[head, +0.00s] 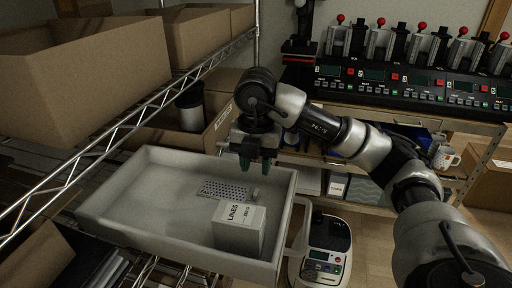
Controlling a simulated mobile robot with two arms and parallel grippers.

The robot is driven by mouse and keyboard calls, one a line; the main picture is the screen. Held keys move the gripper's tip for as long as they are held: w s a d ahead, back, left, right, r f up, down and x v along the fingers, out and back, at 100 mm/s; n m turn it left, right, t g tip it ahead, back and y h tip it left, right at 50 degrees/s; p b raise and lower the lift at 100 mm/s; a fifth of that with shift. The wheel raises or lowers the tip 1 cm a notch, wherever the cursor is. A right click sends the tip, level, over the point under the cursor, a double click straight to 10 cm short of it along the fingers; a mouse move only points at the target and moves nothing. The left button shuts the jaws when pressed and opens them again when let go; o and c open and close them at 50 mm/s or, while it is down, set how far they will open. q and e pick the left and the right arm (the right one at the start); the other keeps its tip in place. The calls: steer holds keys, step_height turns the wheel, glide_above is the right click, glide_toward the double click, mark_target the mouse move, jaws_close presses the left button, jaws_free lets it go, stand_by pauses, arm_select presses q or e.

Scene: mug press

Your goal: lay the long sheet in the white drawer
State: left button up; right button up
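The white drawer (140,226) is pulled out from the wire shelf, open at the top. A pale sheet with rows of dark marks (224,189) lies on its floor, beside a white box lettered "LINES" (239,228). I cannot tell for certain that this is the long sheet. My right gripper (257,166) points down over the drawer's far right part, above and apart from the sheet. Its green-tipped fingers look spread, with nothing visible between them. My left gripper is out of view.
Cardboard boxes (86,78) fill the wire shelf at left. A dark-lidded cup (189,106) stands behind the drawer. A row of mug presses (410,80) stands on the bench at back right. A machine with a display (324,250) stands right of the drawer.

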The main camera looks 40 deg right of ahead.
steer(key=shift+r+p, duration=0.3)
steer(key=shift+r, duration=2)
steer(key=shift+s, duration=0.1)
